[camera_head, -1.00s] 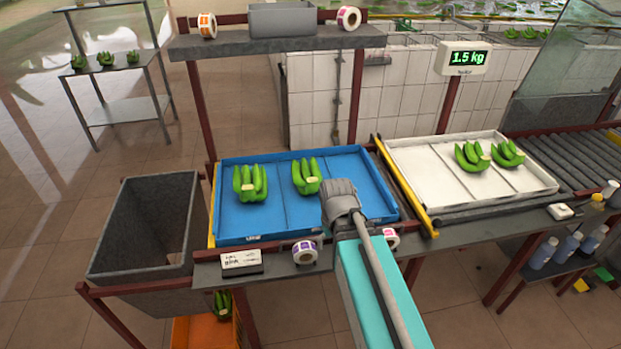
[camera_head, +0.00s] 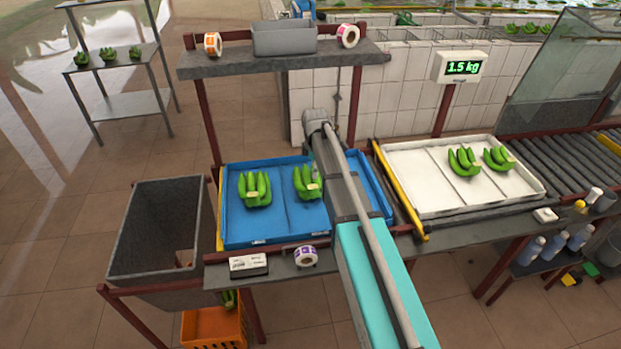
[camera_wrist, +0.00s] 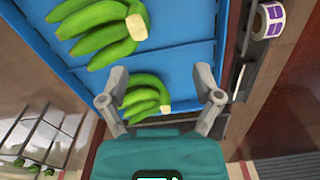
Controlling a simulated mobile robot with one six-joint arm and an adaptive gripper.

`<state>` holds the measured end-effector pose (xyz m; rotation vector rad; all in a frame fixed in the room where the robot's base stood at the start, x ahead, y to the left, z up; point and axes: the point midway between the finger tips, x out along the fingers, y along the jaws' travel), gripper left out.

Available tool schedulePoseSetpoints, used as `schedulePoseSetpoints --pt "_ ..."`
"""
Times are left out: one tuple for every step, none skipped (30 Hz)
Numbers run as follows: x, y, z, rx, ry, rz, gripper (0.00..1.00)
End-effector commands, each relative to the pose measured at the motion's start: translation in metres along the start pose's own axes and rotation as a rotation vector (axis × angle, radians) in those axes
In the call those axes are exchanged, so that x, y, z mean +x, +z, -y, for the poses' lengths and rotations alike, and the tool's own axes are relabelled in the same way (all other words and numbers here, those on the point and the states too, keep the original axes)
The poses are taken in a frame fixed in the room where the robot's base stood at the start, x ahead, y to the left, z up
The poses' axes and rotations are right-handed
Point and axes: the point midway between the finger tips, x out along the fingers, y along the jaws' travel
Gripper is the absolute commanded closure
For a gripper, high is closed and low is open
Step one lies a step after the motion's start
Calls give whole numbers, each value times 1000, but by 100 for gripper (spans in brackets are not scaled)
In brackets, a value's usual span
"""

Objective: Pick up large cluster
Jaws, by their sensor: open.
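Two green banana clusters lie in the blue tray (camera_head: 239,228). In the head view, the left cluster (camera_head: 256,189) is in full view and looks the bigger. The right cluster (camera_head: 307,183) is partly covered by my arm. In the wrist view, the bigger cluster (camera_wrist: 105,32) lies beyond my fingers at the upper left. The smaller cluster (camera_wrist: 146,97) shows between my fingers. My gripper (camera_wrist: 161,74) is open with nothing held. I cannot tell its height above the tray. In the head view my arm hides the fingers.
A white tray (camera_head: 420,203) with two clusters (camera_head: 464,162) stands right, below a display (camera_head: 461,67) reading 1.5 kg. A grey bin (camera_head: 150,262) stands left. A shelf (camera_head: 215,66) overhangs the tray's back. A label roll (camera_head: 306,256) sits at the table's front.

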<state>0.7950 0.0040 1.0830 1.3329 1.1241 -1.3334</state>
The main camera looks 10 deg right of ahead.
Motion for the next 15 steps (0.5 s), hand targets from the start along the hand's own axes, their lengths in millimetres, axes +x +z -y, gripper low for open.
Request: schedulePoseSetpoints --pt "-9 -2 -15 -49 0 0 18" --pt "-11 -3 -19 -77 0 0 18" --pt "-13 -4 -24 -109 0 0 18" --pt "-14 -4 -27 -130 0 0 18" --pt "-15 -4 -29 -147 0 0 18" --pt "-16 -5 -32 -167 0 0 18" --pt "-16 -5 -34 -178 0 0 18" --pt "-16 -5 -34 -187 0 0 18" --pt "-17 -5 -35 -195 0 0 18" --pt "-17 -5 -36 -199 0 0 18" --pt "-16 -5 -36 -201 0 0 18" --pt "-16 -5 -36 -203 0 0 18" --pt "-16 -5 -35 -203 0 0 18" --pt "-16 -5 -35 -203 0 0 18" --pt "-16 -5 -35 -202 0 0 18"
